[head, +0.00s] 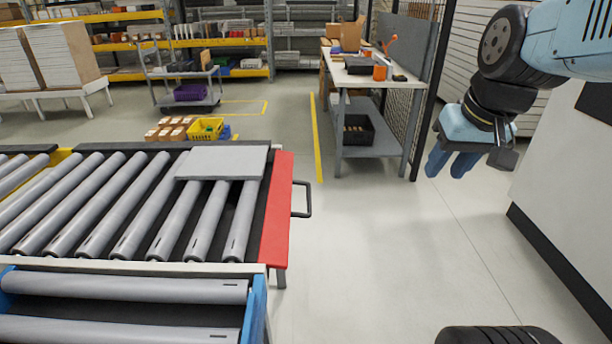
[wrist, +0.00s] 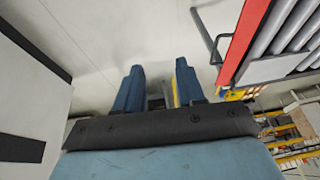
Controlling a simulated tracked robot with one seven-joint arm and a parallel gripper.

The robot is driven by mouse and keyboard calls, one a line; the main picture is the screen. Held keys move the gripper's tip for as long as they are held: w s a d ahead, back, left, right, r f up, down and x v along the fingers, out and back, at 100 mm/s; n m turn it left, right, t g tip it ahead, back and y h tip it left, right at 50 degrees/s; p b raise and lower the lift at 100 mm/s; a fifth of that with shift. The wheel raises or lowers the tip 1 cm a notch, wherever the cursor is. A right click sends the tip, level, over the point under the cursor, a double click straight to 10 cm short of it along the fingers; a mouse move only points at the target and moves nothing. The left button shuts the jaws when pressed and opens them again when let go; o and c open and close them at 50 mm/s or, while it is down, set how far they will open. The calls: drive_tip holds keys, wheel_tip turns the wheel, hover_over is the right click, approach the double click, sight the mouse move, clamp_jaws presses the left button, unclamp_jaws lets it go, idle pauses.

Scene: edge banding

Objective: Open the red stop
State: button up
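The red stop (head: 278,212) is a red plate standing across the right end of the roller conveyor (head: 120,205). A dark U-shaped handle (head: 302,199) sticks out from its right face. In the wrist view the red stop (wrist: 243,40) and its handle (wrist: 207,36) show at the upper right. My gripper (head: 452,164) hangs in the air at the right, well apart from the handle, over clear floor. Its two blue fingers (wrist: 158,88) are spread with nothing between them.
A grey panel (head: 222,163) lies on the rollers close to the stop. A blue-framed roller section (head: 130,290) stands in front. A workbench (head: 350,75) with tools stands behind, beside a mesh partition. A white cabinet (head: 560,170) is at the right. The floor between conveyor and cabinet is free.

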drive_tip(key=w+a+f+g+y, duration=0.2)
drive_tip(key=w+a+f+y, duration=0.3)
drive_tip(key=w+f, duration=0.5)
drive_tip(key=w+a+f+g+y, duration=0.1)
drive_tip(key=w+a+f+y, duration=0.2)
drive_tip(key=w+f+y, duration=0.55)
drive_tip(key=w+a+f+g+y, duration=0.2)
drive_tip(key=w+a+f+y, duration=0.25)
drive_tip(key=w+f, duration=0.75)
drive_tip(key=a+h, duration=0.1)
drive_tip(key=a, duration=1.2)
drive_tip(key=shift+s+f, duration=0.3)
drive_tip(key=shift+s, duration=0.15)
drive_tip(key=shift+a, duration=0.1)
clamp_jaws()
